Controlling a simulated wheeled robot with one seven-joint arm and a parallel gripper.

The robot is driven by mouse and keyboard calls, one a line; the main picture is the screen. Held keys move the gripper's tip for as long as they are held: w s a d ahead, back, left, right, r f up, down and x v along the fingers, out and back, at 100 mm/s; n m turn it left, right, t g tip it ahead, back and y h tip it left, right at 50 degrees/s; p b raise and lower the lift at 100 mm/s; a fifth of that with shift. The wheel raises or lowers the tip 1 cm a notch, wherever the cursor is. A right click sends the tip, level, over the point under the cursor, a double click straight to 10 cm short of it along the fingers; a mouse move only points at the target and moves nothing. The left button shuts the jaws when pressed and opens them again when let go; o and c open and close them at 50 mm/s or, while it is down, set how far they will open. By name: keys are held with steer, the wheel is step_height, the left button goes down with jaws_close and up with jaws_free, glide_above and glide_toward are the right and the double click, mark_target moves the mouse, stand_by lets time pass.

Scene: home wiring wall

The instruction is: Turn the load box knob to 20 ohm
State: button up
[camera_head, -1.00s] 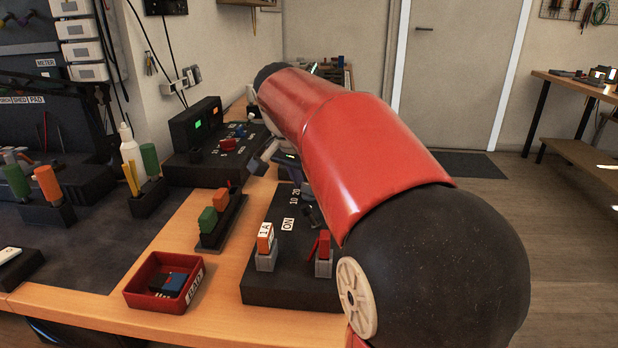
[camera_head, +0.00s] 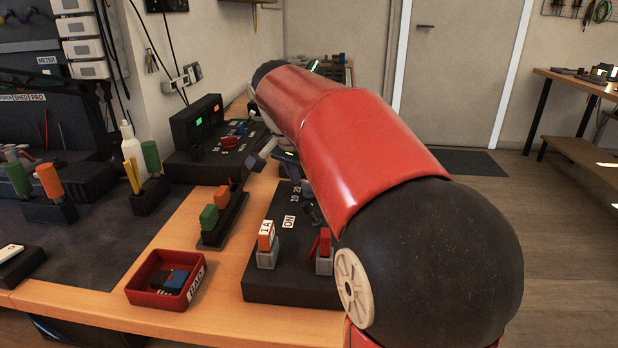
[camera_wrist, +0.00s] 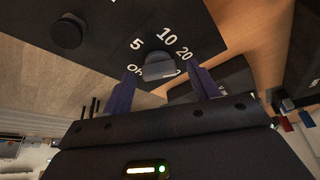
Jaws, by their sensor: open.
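The load box (camera_wrist: 110,25) is a dark box with white marks 5, 10 and 20 around a dark knob (camera_wrist: 158,66) with a flat grey grip. I cannot tell exactly which mark the knob points to. My gripper (camera_wrist: 163,72) is open, with one blue finger to each side of the knob; contact is not clear. In the head view the load box (camera_head: 262,290) stands on the wooden bench, its 10, 20 and ON labels showing. My red arm hides part of it, and the gripper's fingers are not clear there.
A second round dark knob (camera_wrist: 67,32) sits on the same box. On the bench are a red tray (camera_head: 143,298), a rack with green and orange blocks (camera_head: 228,222), and a dark unit with lit displays (camera_head: 196,122) behind. The floor at right is clear.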

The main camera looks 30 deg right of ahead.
steer(key=shift+r, duration=0.1)
steer(key=v, duration=0.7)
steer(key=shift+r+p, duration=0.25)
steer(key=shift+p, duration=0.15)
steer(key=shift+s+a, duration=0.1)
steer(key=shift+a, duration=0.05)
